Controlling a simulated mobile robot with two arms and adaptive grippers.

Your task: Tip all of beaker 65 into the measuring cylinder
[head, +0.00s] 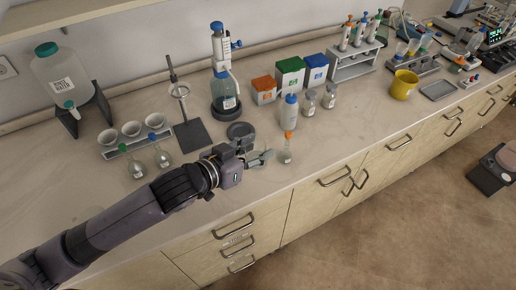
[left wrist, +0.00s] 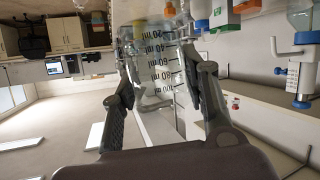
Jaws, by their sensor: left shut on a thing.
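My left gripper (head: 262,158) is at the front part of the bench, shut on a clear glass beaker. In the left wrist view the beaker (left wrist: 160,62) sits between the two fingers (left wrist: 158,85), with black ml graduations on its wall. No number 65 is readable on it, and I cannot tell its liquid level. In the head view the beaker is too small and clear to make out. I cannot pick out a measuring cylinder with certainty. My right gripper is not in view.
A black disc (head: 240,130) lies behind the gripper. Two stoppered flasks (head: 160,156) and a funnel rack (head: 140,146) are left. Bare bench lies right of the orange-stoppered flask.

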